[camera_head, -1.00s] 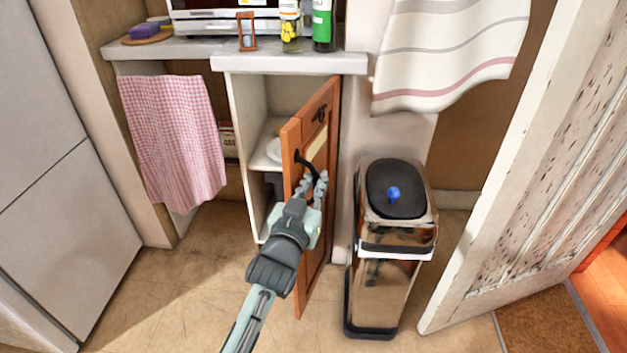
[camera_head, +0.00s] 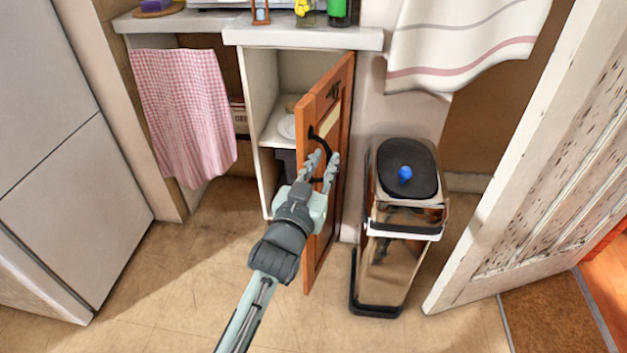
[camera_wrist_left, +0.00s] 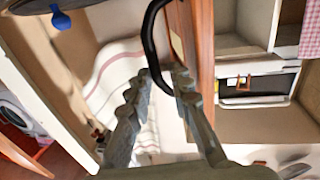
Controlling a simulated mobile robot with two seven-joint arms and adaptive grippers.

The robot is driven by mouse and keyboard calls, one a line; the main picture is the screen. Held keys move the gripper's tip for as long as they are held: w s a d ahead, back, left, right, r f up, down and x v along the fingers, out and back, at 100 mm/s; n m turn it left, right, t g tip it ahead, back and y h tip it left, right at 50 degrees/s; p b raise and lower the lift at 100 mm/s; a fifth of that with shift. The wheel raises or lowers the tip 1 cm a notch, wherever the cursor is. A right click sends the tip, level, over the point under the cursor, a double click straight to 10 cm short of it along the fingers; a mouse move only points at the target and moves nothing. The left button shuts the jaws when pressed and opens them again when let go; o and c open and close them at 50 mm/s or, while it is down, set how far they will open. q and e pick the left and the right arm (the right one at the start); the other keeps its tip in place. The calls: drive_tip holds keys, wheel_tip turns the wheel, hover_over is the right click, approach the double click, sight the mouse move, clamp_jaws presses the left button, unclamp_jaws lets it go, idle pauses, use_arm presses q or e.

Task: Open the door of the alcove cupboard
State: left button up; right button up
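The alcove cupboard (camera_head: 262,120) stands under the pale counter, with its orange wooden door (camera_head: 322,240) swung well out on the right side. Its interior shows a shelf with a white plate. The door's black curved handle (camera_head: 325,122) also shows in the left wrist view (camera_wrist_left: 149,40). My left gripper (camera_head: 322,160) is at the handle, with one finger on either side of it. The fingers stand apart, with a gap between the tips (camera_wrist_left: 158,78); I see no clear pinch on the handle. My right gripper is in neither view.
A shiny bin (camera_head: 388,262) with a dark lid and blue knob stands just right of the door. A checked pink cloth (camera_head: 185,115) hangs left of the cupboard. A worn white door (camera_head: 530,180) is at far right. Tiled floor (camera_head: 200,270) is free in front and left.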

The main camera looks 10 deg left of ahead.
use_arm(q)
drive_tip(key=s+a, duration=0.1)
drive_tip(key=s, duration=0.8)
drive_tip(key=shift+a, duration=0.35)
drive_tip(key=shift+s, duration=0.1)
